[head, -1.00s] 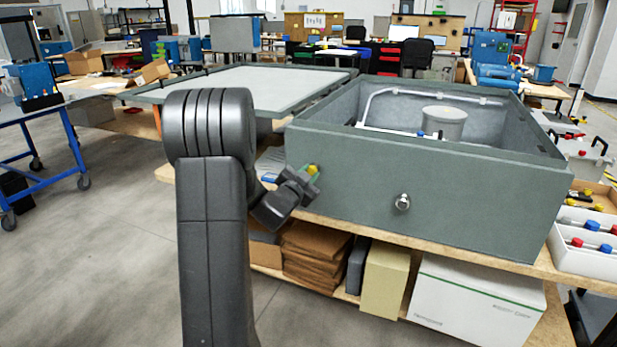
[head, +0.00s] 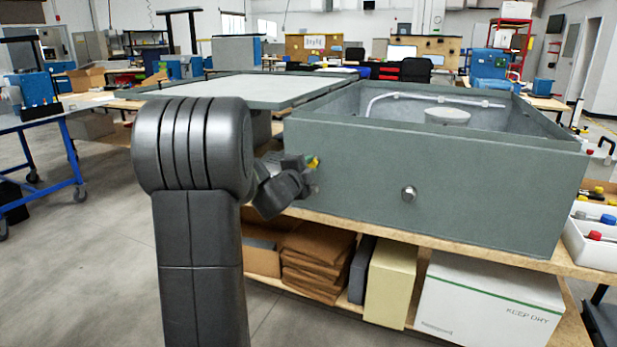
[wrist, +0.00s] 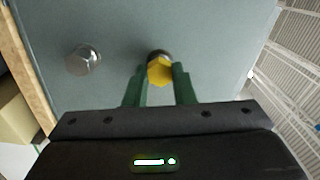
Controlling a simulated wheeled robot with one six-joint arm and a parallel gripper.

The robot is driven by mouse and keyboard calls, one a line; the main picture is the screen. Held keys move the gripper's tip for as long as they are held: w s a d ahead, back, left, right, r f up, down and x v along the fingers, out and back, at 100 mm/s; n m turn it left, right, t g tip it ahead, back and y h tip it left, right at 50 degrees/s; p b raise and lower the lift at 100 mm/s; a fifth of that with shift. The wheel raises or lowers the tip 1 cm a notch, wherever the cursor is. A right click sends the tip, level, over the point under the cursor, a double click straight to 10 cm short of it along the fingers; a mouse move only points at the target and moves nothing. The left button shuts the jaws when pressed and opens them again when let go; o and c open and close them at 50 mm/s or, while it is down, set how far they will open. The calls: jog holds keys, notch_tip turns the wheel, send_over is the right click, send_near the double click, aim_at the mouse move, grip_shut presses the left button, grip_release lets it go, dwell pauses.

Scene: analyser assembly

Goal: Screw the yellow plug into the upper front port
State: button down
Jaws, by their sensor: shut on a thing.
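The yellow plug (wrist: 160,71) sits between the two green fingertips of my gripper (wrist: 160,78) in the wrist view. My gripper is shut on it. The plug's far end faces a dark ring on the grey front panel, which looks like the port; the plug hides most of it, so I cannot tell how deep it sits. In the head view the plug (head: 313,162) shows as a small yellow spot at the left part of the grey box's front (head: 450,205), with my gripper (head: 311,174) beside it.
The wooden bench edge (head: 470,256) runs below the box. A white tray (head: 590,246) with red and blue caps stands at the right.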

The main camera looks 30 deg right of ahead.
jog(key=m+b, duration=0.3)
jog(key=m, duration=0.1)
jog(key=shift+f, duration=0.25)
jog(key=m+b, duration=0.2)
jog(key=m, duration=0.1)
jog(key=shift+b, duration=0.4)
jog(key=m+b, duration=0.3)
jog(key=m, duration=0.2)
jog(key=shift+r+m+b, duration=0.2)
jog(key=shift+m+b, duration=0.25)
jog(key=shift+m, duration=0.75)
jog(key=c, duration=1.3)
grip_release()
jog(key=shift+c, duration=0.2)
